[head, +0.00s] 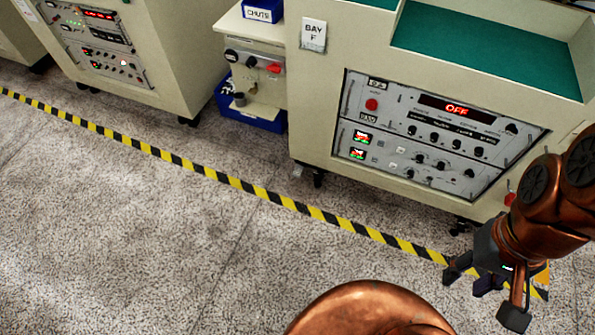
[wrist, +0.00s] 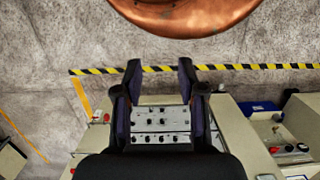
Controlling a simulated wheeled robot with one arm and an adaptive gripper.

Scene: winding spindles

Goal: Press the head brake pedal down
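I cannot make out the head brake pedal for certain in either view. A small grey piece (head: 297,171) sits low by the left foot of the bay F cabinet (head: 310,110); it is too small to tell what it is. My gripper (head: 483,292) is at the lower right of the head view, in front of the cabinet's right end. In the wrist view my gripper (wrist: 160,68) shows two dark fingers spread apart, with nothing between them.
A control panel (head: 440,135) on the cabinet reads OFF. A yellow-black floor stripe (head: 235,182) runs along the cabinets. Blue bins (head: 262,12) and a side unit with a red knob (head: 273,68) stand to the left. The floor (head: 130,240) before the stripe is clear.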

